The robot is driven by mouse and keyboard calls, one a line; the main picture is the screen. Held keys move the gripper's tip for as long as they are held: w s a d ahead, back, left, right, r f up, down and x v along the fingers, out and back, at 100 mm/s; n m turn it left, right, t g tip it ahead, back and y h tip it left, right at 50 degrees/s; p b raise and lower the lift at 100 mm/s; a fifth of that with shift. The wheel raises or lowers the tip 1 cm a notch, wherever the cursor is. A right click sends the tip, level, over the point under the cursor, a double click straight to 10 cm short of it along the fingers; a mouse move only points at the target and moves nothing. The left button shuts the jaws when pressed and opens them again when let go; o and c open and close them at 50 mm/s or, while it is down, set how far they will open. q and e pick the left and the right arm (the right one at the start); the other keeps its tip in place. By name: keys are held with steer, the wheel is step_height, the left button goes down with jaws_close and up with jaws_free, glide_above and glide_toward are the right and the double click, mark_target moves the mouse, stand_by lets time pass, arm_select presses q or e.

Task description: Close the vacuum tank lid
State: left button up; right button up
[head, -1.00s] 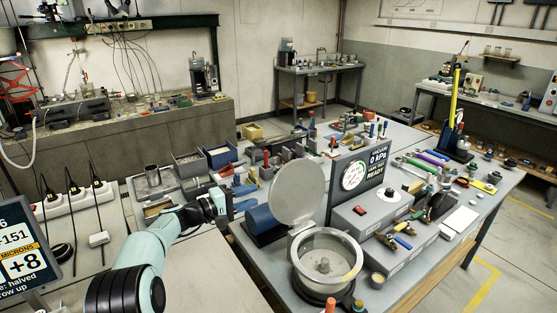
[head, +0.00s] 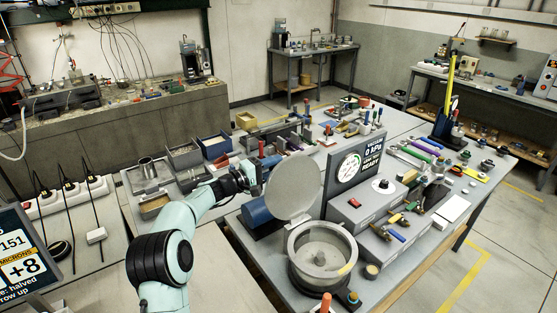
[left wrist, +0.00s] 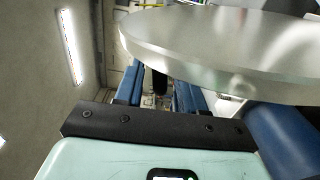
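The vacuum tank (head: 322,258) is a round, clear-walled pot with a metal rim at the front of the table in the head view. Its lid (head: 292,186) is a round grey disc standing raised at the tank's back edge, tilted open. My left gripper (head: 248,180) is just left of the lid, behind the blue cylinder. In the left wrist view the lid (left wrist: 230,42) crosses the upper right, and the two blue fingers (left wrist: 158,85) stand apart with a gap between them. The lid appears to be outside the gap; contact cannot be told. My right gripper is not in view.
A blue cylinder (head: 257,213) lies beside the tank. A gauge panel (head: 354,172) reading 0 kPa and READY stands right of the lid. A grey control box (head: 366,208) with valves is beside the tank. Metal bins (head: 146,178) stand at the left.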

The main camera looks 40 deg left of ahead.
arm_select(q)
steer(key=shift+x, duration=1)
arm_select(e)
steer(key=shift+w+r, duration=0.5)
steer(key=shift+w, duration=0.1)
arm_select(q)
steer(key=shift+s, duration=0.15)
steer(key=shift+c, duration=0.3)
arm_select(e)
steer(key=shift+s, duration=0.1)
